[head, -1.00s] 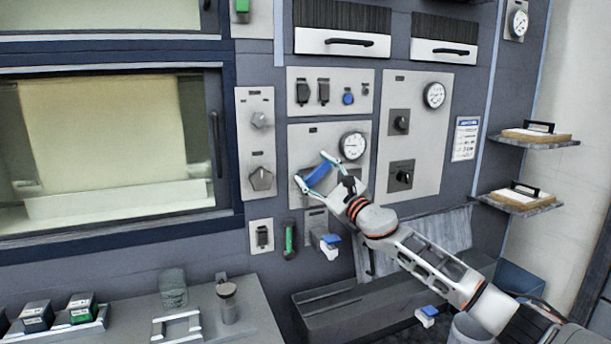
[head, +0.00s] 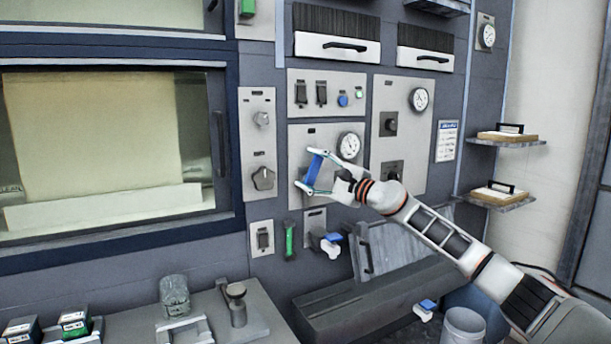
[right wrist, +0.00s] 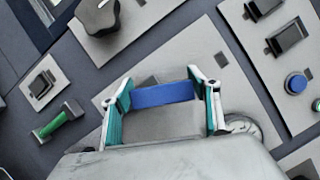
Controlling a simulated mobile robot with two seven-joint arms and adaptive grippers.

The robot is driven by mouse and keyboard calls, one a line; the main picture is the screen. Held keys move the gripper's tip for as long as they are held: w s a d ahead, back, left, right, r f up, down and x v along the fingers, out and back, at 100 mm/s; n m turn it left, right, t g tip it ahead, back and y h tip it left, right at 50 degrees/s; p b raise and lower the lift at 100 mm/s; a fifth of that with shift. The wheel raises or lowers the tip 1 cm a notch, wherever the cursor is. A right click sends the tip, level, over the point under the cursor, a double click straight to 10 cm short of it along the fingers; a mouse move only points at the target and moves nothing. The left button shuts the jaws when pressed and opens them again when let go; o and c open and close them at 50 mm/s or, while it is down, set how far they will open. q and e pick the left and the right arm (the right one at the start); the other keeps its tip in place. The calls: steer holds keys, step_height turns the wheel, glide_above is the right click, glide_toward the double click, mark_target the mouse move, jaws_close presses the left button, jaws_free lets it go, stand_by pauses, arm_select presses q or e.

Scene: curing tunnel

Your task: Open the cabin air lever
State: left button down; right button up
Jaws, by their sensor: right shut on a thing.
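The lever with the blue handle (head: 316,166) is on a light grey panel (head: 298,136), below a round gauge (head: 349,146). Its handle stands nearly upright in the head view, leaning slightly right at the top. My right gripper (head: 304,169) is shut on the blue handle, one finger at each end. In the right wrist view the blue handle (right wrist: 163,95) spans between the teal fingers of the right gripper (right wrist: 158,88). The gripper hides part of the lever's mount. The panel's label is too small to read. My left gripper is not in view.
Dark knobs (head: 389,124) are on the panel to the right. A grey knob (head: 262,178) is to the left. A green handle (head: 289,240) and a blue-and-white lever (head: 330,243) sit below. Shelves (head: 503,199) stick out at the right.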

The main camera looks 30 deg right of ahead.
steer(key=n, duration=0.2)
steer(key=shift+a+r+n+g, duration=0.1)
steer(key=shift+a+n+g, duration=0.25)
steer(key=shift+n+g, duration=0.05)
steer(key=shift+a+n+g, duration=0.3)
steer(key=shift+n+g, duration=0.2)
steer(key=shift+n, duration=0.5)
steer(key=o, duration=1.6)
steer(key=shift+a+f, duration=0.1)
steer(key=shift+f, duration=0.1)
steer(key=v, duration=1.2)
